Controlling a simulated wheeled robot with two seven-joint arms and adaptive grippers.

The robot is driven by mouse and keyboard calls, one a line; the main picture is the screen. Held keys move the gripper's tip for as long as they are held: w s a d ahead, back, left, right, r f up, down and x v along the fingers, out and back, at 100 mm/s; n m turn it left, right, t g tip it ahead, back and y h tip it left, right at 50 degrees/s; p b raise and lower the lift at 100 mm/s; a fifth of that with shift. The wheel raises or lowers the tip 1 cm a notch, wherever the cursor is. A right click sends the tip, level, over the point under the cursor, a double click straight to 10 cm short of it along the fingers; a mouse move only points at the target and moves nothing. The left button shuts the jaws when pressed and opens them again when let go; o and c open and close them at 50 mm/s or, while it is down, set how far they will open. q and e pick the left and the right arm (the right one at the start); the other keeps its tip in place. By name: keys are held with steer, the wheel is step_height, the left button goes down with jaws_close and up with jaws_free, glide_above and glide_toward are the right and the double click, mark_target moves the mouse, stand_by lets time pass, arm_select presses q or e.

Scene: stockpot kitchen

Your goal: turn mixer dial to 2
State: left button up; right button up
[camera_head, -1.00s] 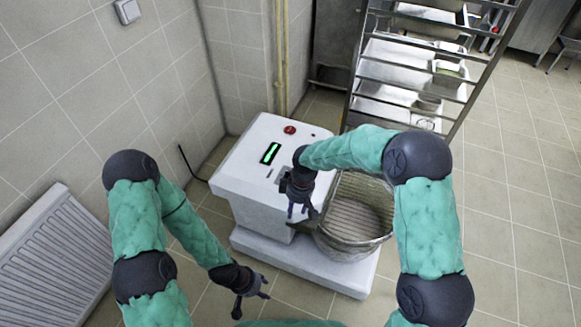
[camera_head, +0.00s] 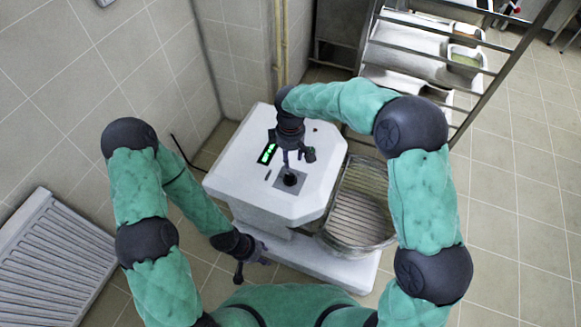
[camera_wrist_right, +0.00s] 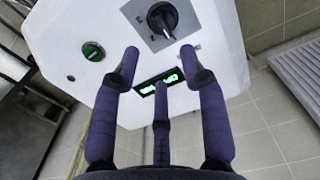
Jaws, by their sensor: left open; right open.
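The white mixer (camera_head: 240,172) stands in the middle of the head view. Its black dial (camera_head: 290,179) sits on a grey plate on the top panel, near the lit green display (camera_head: 267,153). The right wrist view shows the dial (camera_wrist_right: 162,19) at the top; its setting is too small to read. My right gripper (camera_head: 298,158) is open and empty over the panel, close to the dial. In the wrist view its fingers (camera_wrist_right: 159,62) are spread and apart from the dial. My left gripper (camera_head: 252,262) is open and empty, low beside the mixer base.
A green button (camera_wrist_right: 93,50) and a small red light (camera_wrist_right: 71,77) are on the panel. A wire-guarded bowl (camera_head: 357,205) is right of the mixer. A metal rack (camera_head: 440,75) stands behind. A radiator (camera_head: 55,260) is at the lower left.

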mark_target(291, 174)
step_height(291, 174, down, 9)
steer(key=b, duration=0.3)
steer(key=shift+f, duration=0.2)
jaws_close()
